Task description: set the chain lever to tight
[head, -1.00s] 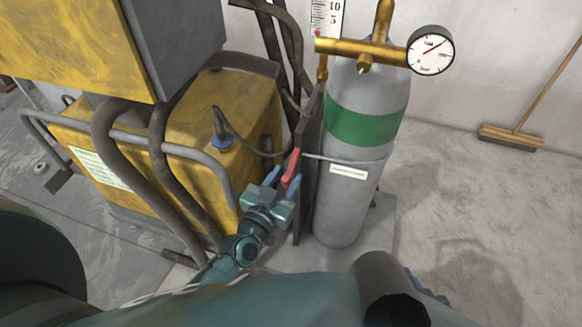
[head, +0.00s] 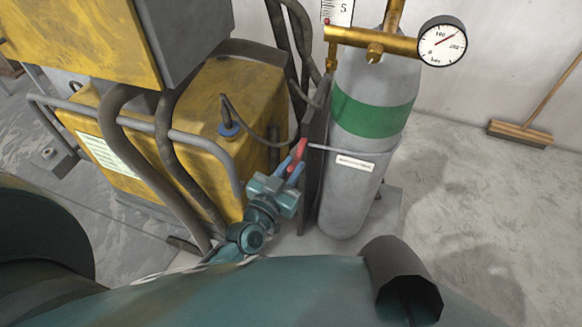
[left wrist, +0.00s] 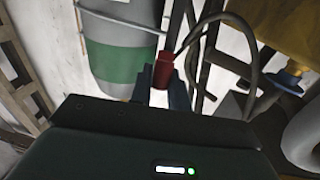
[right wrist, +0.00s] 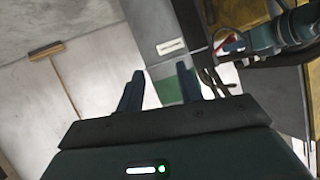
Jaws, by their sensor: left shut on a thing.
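The red chain lever (head: 300,149) sits on the dark upright beside the grey gas cylinder (head: 350,190) with its green band. A thin chain or strap (head: 340,150) runs from there across the cylinder. My left gripper (head: 292,168) is shut on the red lever. In the left wrist view the red lever (left wrist: 164,70) stands between the fingers of the left gripper (left wrist: 164,90). My right gripper shows only in the right wrist view (right wrist: 158,92); its fingers are apart with nothing between them, away from the lever.
A yellow machine (head: 250,95) with grey rails and thick hoses stands left of the cylinder. A brass regulator (head: 375,45) and round gauge (head: 442,42) top the cylinder. A broom (head: 520,133) leans at the right wall. The floor right of the cylinder is clear.

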